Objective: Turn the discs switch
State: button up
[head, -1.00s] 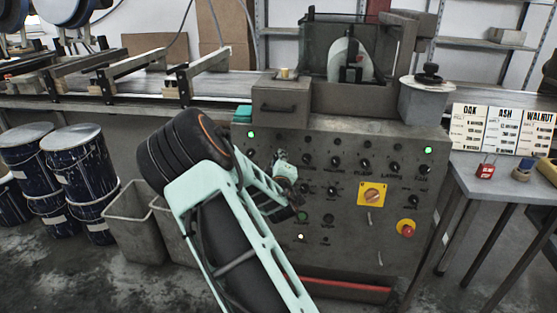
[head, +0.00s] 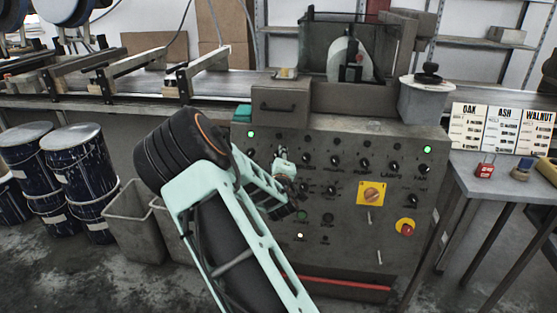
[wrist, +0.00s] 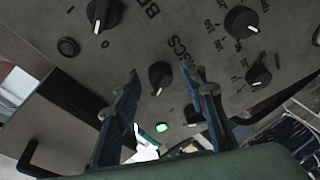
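The discs switch (wrist: 160,76) is a black rotary knob with a white pointer line, seen in the wrist view beside lettering that reads in part "SCS". Its pointer faces down in that picture. My gripper (wrist: 163,84) is open, with one finger on each side of the knob. I cannot tell whether either finger touches it. In the head view my gripper (head: 288,180) is close to the left part of the grey control panel (head: 345,265) and hides the switch there.
Other knobs (wrist: 243,20) and a lit green lamp (wrist: 162,127) are near the fingers. The panel also carries a yellow-backed rotary switch (head: 371,194) and a red stop button (head: 406,227). Paint drums (head: 78,160) and grey bins (head: 133,222) stand left; a table (head: 500,185) stands right.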

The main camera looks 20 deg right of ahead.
jog(key=v, duration=1.2)
jog(key=shift+r, duration=0.1)
dwell(0.4)
